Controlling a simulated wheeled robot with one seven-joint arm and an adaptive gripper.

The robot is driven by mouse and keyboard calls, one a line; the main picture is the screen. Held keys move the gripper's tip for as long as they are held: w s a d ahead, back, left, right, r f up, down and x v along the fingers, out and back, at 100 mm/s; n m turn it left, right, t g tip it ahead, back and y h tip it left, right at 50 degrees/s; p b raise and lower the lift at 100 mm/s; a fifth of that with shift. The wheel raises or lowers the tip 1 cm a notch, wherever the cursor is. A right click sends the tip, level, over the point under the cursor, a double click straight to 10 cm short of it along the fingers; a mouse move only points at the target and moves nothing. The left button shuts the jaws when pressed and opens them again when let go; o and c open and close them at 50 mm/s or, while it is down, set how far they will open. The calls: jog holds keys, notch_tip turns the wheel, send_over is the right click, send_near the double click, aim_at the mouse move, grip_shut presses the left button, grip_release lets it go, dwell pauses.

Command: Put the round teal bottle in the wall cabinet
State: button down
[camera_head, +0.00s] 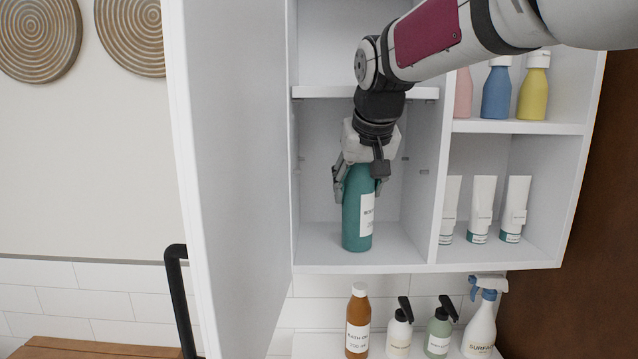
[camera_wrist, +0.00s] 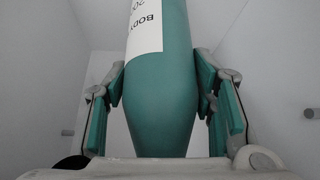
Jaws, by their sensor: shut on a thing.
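The round teal bottle (camera_head: 355,217) is upright inside the lower left compartment of the wall cabinet (camera_head: 359,269), with its base at or very near the compartment floor. Its white label faces right. My gripper (camera_head: 360,187) is shut on the upper part of the bottle from above. The wrist view shows the bottle (camera_wrist: 162,110) between the two fingers (camera_wrist: 160,85), its label partly visible. The bottle's top is hidden by my gripper. The cabinet door (camera_head: 225,150) stands open on the left.
A middle shelf (camera_head: 310,92) lies close to my wrist. Right compartments hold pink, blue and yellow bottles (camera_head: 531,92) above and white tubes (camera_head: 482,208) below. Below the cabinet stand a brown bottle (camera_head: 358,322), two pump bottles (camera_head: 438,330) and a spray bottle (camera_head: 481,325).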

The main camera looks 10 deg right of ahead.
dwell(0.3)
jog(key=c, duration=0.7)
grip_release()
jog(key=shift+f, duration=0.1)
jog(key=shift+s+r, duration=0.2)
jog(key=shift+r, duration=0.35)
jog(key=s+a+b, duration=0.1)
jog(key=s, duration=1.1)
jog(key=s+d+f+n+g, duration=0.1)
jog(key=s+f, duration=1.2)
jog(key=s, duration=0.4)
jog(key=shift+f+y, duration=0.2)
jog(key=shift+y, duration=0.1)
